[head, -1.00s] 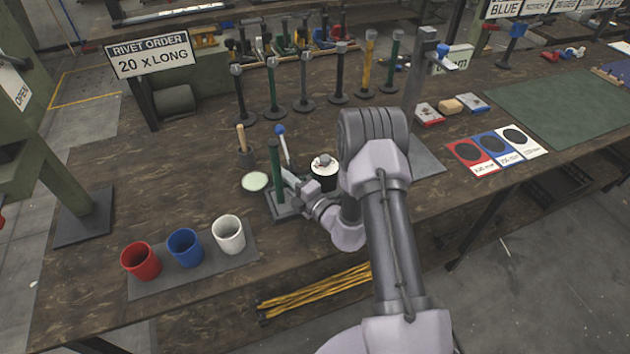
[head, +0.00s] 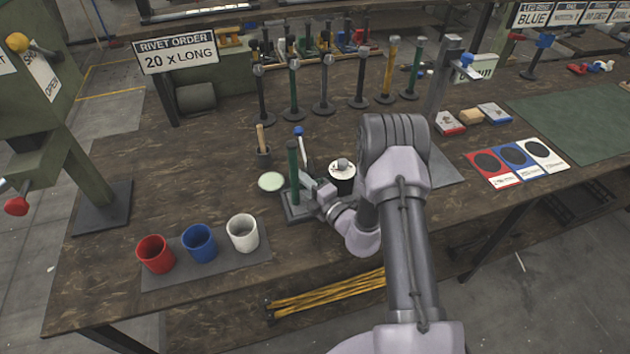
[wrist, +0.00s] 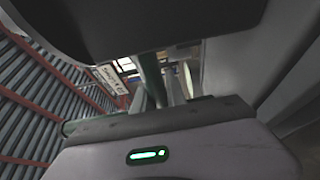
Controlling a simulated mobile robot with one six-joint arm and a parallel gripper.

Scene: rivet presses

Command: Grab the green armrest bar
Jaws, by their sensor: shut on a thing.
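The green armrest bar (head: 293,170) stands upright on a dark flat base (head: 297,213) near the front of the workbench. My gripper (head: 302,187) reaches it from the right and is shut on its lower part. The bar still appears to stand on its base. In the wrist view the green bar (wrist: 151,75) rises just beyond my gripper's dark fingers, which hide most of the contact.
A pale green disc (head: 271,182) lies to the left, and a black pot with a white top (head: 342,172) stands close to the right. Red (head: 155,254), blue (head: 199,243) and white (head: 242,233) cups stand front left. Several upright posts stand behind.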

